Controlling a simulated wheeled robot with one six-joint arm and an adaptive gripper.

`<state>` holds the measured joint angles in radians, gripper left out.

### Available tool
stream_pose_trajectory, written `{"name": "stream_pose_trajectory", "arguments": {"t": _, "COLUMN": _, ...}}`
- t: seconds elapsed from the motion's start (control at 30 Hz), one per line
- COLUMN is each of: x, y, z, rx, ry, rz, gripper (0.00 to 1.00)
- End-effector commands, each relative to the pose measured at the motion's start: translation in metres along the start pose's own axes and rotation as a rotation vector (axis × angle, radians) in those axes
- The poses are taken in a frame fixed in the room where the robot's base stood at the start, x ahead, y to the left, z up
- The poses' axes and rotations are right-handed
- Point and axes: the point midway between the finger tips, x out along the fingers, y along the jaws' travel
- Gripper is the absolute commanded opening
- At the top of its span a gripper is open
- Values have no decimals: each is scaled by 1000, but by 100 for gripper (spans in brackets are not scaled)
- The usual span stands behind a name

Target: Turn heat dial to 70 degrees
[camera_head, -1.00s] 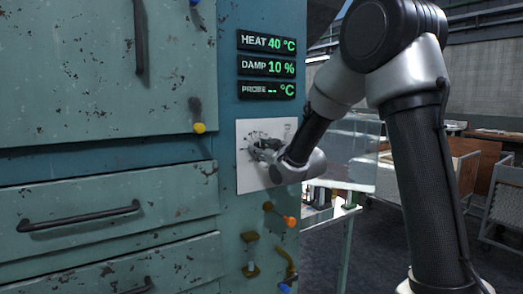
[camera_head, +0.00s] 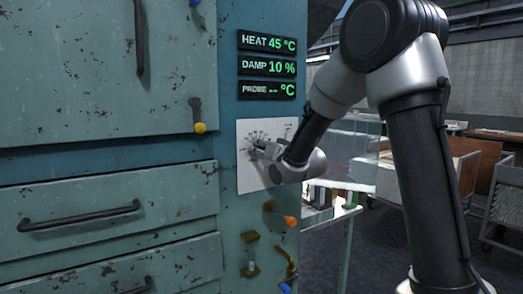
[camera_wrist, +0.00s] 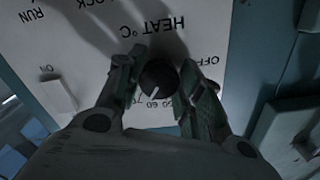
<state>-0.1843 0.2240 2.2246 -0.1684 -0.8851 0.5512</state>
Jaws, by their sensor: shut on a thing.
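The black round heat dial (camera_wrist: 158,80) shows in the wrist view on a white panel (camera_wrist: 215,30), which also shows in the head view (camera_head: 250,182). My gripper (camera_wrist: 161,76) is shut on the dial, one finger on each side. The lettering HEAT °C, OFF and 50 60 70 stands upside down around the dial in the wrist view. A light pointer mark shows on the dial's lower part. The heat display (camera_head: 267,43) reads 45 °C in green.
The damp display (camera_head: 267,67) reads 10 % and the probe display (camera_head: 267,90) reads dashes. A white switch (camera_wrist: 57,92) marked ON is left of the dial in the wrist view. Below the panel are an orange-tipped lever (camera_head: 288,221) and other levers. Drawers fill the left.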

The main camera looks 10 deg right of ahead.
Motion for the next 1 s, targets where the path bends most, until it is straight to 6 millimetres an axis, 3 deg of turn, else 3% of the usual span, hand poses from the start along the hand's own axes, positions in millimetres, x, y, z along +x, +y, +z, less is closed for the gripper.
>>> {"name": "stream_pose_trajectory", "arguments": {"t": 0.3, "x": 0, "y": 0, "z": 1, "rx": 122, "ry": -1, "rz": 1, "gripper": 12}}
{"name": "stream_pose_trajectory", "arguments": {"t": 0.83, "x": 0, "y": 0, "z": 1, "rx": 146, "ry": -2, "rz": 2, "gripper": 12}}
{"name": "stream_pose_trajectory", "arguments": {"t": 0.87, "x": 0, "y": 0, "z": 1, "rx": 146, "ry": -2, "rz": 2, "gripper": 38}}
{"name": "stream_pose_trajectory", "arguments": {"t": 0.97, "x": 0, "y": 0, "z": 1, "rx": 146, "ry": -1, "rz": 2, "gripper": 56}}
{"name": "stream_pose_trajectory", "arguments": {"t": 1.0, "x": 0, "y": 0, "z": 0, "rx": 146, "ry": -1, "rz": 1, "gripper": 58}}
